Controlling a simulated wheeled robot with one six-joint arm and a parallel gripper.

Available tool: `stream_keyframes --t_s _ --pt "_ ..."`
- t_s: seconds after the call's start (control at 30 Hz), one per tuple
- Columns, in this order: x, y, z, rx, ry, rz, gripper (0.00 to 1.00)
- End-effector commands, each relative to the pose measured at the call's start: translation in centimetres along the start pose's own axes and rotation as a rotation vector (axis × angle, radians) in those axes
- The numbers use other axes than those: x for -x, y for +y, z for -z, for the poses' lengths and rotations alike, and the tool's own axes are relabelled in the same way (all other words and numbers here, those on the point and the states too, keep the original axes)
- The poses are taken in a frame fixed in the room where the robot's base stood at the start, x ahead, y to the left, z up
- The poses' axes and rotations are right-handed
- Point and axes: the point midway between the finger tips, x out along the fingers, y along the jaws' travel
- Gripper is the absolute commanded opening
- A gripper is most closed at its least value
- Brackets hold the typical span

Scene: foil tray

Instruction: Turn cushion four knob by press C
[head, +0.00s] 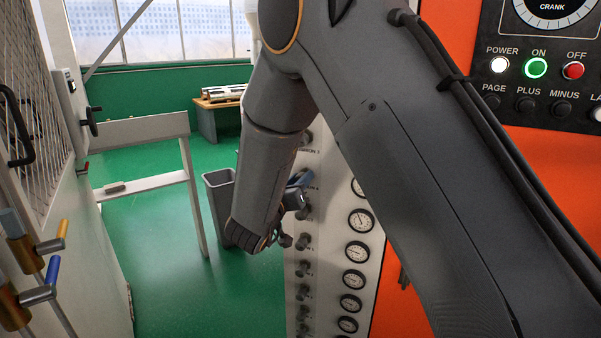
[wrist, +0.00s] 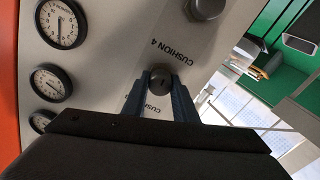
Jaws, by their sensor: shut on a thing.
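My gripper (wrist: 160,88) is shut on a small round dark knob (wrist: 161,78), with one finger on each side of it. The knob stands on the pale press panel (wrist: 112,60). A "CUSHION 4" label lies just above the knob in the wrist view, and a second "CUSHION" label is partly hidden by the fingers. I cannot tell its number. In the head view my gripper (head: 302,181) is at the upper part of the panel (head: 322,240), and my arm hides much of it.
Several gauges (head: 361,220) run down the panel beside more dark knobs (head: 304,268). An orange press body (head: 540,190) carries a button box (head: 540,68). A grey bin (head: 218,190) and a white frame (head: 150,183) stand to the left. Green floor between is clear.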

Motion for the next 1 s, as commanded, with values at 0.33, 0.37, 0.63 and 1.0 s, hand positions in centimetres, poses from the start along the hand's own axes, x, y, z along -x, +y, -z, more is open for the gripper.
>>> stream_keyframes --t_s 0.33,0.37,0.63,1.0 --pt "0.08 -0.04 0.36 0.328 0.002 0.001 0.03" --pt "0.08 -0.06 0.33 0.357 0.002 0.001 0.03" --pt "0.04 -0.17 0.29 0.612 0.002 0.000 0.03" --pt "0.03 -0.29 0.15 0.961 0.002 0.000 0.03"
